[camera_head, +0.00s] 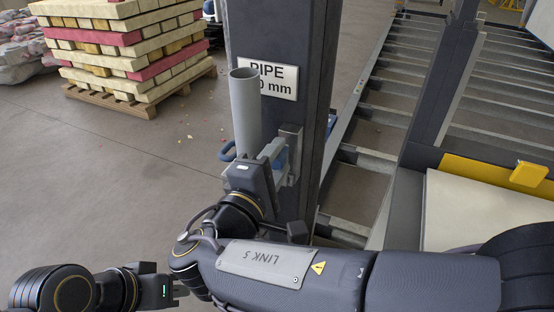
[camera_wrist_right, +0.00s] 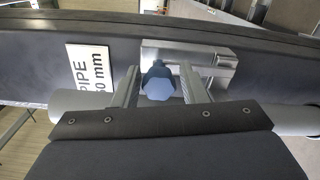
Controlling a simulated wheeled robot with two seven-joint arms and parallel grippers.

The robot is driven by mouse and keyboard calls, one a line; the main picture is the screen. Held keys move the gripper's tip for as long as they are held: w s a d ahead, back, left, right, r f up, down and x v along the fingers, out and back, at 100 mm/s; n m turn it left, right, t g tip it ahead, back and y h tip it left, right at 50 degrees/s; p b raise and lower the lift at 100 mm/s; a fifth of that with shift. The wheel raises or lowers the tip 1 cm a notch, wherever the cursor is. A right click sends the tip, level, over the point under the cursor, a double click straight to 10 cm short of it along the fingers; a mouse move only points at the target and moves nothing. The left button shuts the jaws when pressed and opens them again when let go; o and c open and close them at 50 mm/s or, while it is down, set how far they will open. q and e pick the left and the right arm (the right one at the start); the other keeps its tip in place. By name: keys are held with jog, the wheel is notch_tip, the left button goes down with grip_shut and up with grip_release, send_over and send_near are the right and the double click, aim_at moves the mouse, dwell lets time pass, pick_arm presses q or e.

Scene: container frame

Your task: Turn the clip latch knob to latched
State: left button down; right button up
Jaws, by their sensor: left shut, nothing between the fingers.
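The blue clip latch knob (camera_wrist_right: 158,82) shows in the right wrist view, in front of a grey metal clip bracket (camera_wrist_right: 205,55) on the dark post. My right gripper (camera_wrist_right: 159,84) is open, with one finger on each side of the knob. A thin gap seems to show at each side; I cannot tell whether they touch. In the head view my right gripper (camera_head: 274,152) is at the post beside the bracket (camera_head: 291,145) and mostly hides the knob. My left gripper (camera_head: 178,288) is shut and empty at the lower left, away from the post.
A grey pipe (camera_head: 245,110) stands upright in front of the dark post (camera_head: 275,35), beside a white PIPE label (camera_head: 283,82). A pallet stack (camera_head: 125,45) stands at the back left. Rack rails (camera_head: 390,85) lie to the right.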

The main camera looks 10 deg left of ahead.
jog(key=p+v, duration=0.1)
jog(key=v, duration=0.6)
jog(key=shift+s, duration=0.35)
jog(key=shift+a, duration=0.1)
